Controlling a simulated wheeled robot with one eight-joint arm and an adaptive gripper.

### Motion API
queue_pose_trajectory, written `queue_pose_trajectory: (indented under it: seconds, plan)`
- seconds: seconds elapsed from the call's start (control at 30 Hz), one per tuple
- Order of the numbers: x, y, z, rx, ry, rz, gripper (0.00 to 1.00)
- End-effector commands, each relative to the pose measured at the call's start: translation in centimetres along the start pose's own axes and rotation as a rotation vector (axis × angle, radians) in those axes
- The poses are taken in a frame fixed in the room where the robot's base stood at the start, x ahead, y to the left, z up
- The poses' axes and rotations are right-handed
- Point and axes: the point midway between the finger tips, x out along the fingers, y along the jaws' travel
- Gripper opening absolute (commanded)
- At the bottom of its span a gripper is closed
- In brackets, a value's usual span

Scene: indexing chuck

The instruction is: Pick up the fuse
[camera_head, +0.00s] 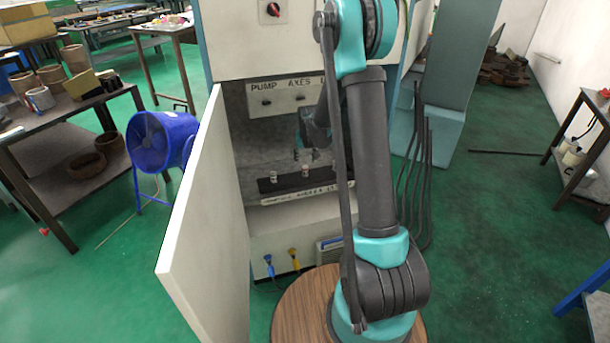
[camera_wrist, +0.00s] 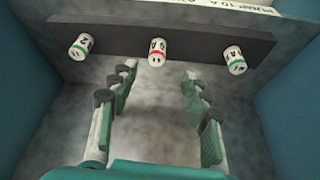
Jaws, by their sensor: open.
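Three small white fuses project from a dark strip (camera_wrist: 130,38) in the wrist view. The left fuse (camera_wrist: 81,46) has a green band, the middle fuse (camera_wrist: 157,52) a red band, and the right fuse (camera_wrist: 234,60) a green band. Their markings are too small to read surely. My gripper (camera_wrist: 158,72) is open and empty, its fingers apart on either side of the middle fuse's line and short of it. In the head view two fuses show inside the cabinet, the left one (camera_head: 274,176) and a red-banded one (camera_head: 305,171); my gripper (camera_head: 304,156) is just above them.
The cabinet's walls enclose the recess closely. Its white door (camera_head: 203,220) stands open on the left. A labelled strip (camera_head: 300,194) runs below the fuses. A blue fan (camera_head: 160,140) and a workbench (camera_head: 70,110) stand further left.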

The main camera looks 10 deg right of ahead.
Motion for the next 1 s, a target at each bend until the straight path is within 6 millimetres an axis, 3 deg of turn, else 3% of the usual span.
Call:
queue_pose_trajectory:
  seconds: [0.2,0.53,0.8,1.0]
  plan:
    - [3.2,0.0,0.0,0.0,0.0,0.0,0.48]
    - [5.3,0.1,-0.2,0.001,0.0,0.0,0.48]
    - [8.7,0.4,-0.8,0.001,0.0,0.0,0.48]
    - [9.8,0.4,-0.7,0.001,0.0,0.0,0.48]
